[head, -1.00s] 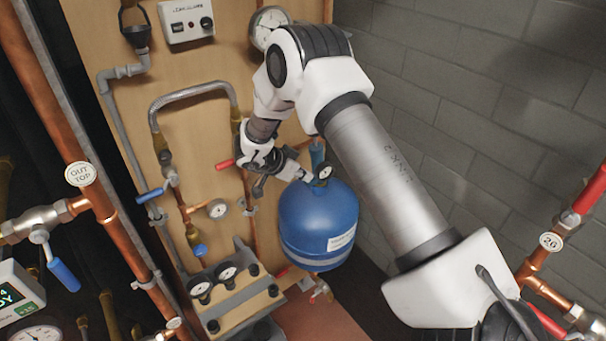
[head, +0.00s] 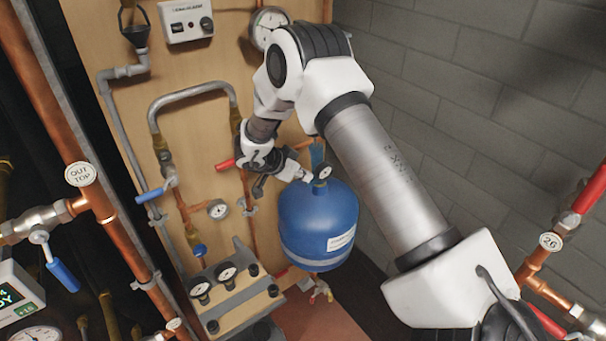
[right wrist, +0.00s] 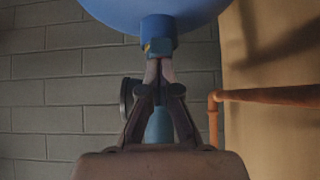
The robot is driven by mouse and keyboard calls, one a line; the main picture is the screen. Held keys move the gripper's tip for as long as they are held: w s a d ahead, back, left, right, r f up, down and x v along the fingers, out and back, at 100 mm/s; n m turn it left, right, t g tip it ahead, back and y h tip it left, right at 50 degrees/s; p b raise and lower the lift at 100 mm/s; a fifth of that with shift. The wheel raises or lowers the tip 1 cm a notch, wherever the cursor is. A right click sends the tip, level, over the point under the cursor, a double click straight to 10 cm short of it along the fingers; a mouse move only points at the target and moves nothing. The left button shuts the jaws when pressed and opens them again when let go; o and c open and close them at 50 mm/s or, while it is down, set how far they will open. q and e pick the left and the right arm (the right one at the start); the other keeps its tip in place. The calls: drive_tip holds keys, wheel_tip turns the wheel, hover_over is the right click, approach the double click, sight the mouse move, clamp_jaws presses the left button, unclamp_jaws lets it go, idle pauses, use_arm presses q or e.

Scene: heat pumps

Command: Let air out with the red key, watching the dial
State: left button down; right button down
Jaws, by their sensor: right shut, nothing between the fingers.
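The blue vessel (head: 305,225) hangs at the board with a small dial (head: 323,171) at its top; the dial's reading is too small to tell. My right gripper (head: 305,176) is shut and empty beside the dial, at the vessel's top. In the right wrist view the shut fingertips (right wrist: 158,66) are at a brass fitting (right wrist: 158,47) under the blue vessel body (right wrist: 160,8); I cannot tell whether they touch it. The dial's dark edge (right wrist: 126,97) shows left of the fingers. I cannot make out a red key at the fitting. My left gripper is out of view.
A red lever (head: 226,164) and a blue lever (head: 150,194) are on the board's pipes. A manifold with two gauges (head: 228,272) stands left of the vessel. A small valve (head: 320,292) is below it. A grey block wall (head: 455,110) is at the right.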

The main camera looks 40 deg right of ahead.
drive_tip(key=shift+s+f, duration=0.25)
drive_tip(key=shift+f, duration=0.1)
drive_tip(key=shift+w+a+r, duration=0.15)
drive_tip(key=shift+a+r, duration=0.05)
drive_tip(key=shift+r, duration=0.15)
drive_tip(key=v, duration=0.7)
drive_tip(key=shift+r, duration=0.3)
drive_tip(key=shift+w+a, duration=0.15)
drive_tip(key=shift+w, duration=0.05)
